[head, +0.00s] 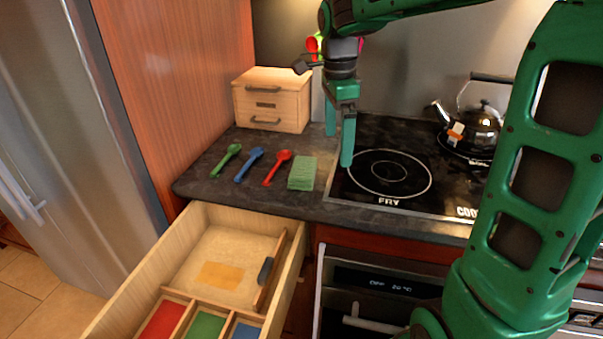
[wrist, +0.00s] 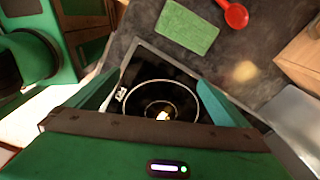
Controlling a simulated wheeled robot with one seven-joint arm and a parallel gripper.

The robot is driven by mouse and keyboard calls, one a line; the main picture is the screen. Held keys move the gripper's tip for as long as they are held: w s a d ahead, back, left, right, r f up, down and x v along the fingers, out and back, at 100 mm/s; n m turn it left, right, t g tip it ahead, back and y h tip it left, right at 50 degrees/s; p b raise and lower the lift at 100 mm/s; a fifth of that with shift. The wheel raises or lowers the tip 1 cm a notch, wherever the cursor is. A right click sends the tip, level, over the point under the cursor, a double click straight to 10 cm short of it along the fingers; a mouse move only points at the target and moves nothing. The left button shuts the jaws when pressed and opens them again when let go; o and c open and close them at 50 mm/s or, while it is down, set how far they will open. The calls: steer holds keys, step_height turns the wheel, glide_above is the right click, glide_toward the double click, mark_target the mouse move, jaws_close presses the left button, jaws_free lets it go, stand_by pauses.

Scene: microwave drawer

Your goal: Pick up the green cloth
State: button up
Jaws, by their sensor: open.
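The green cloth (head: 302,173) lies flat and folded on the dark counter, just left of the stovetop and beside the red spoon (head: 277,167). It also shows in the wrist view (wrist: 187,27), near the top and beyond my fingertips. My gripper (head: 339,150) is open and empty, with its fingers pointing down. In the head view it appears above and a little right of the cloth, near the left burner. In the wrist view its fingers (wrist: 160,92) frame the burner ring, apart from the cloth.
A green spoon (head: 227,160) and a blue spoon (head: 249,165) lie left of the red one. A wooden box (head: 272,99) stands behind them. A kettle (head: 470,128) sits on the stovetop at right. An open drawer (head: 290,262) with coloured compartments juts out below the counter.

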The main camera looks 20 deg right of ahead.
mark_target(303, 167)
steer(key=w+a+m, duration=0.4)
steer(key=w+a, duration=0.2)
steer(key=shift+y, duration=0.3)
step_height(303, 167, down, 10)
steer(key=shift+a+f, duration=0.15)
steer(key=shift+s, duration=0.1)
steer(key=shift+c, duration=0.6)
steer(key=c, duration=0.6)
steer(key=shift+r, duration=0.2)
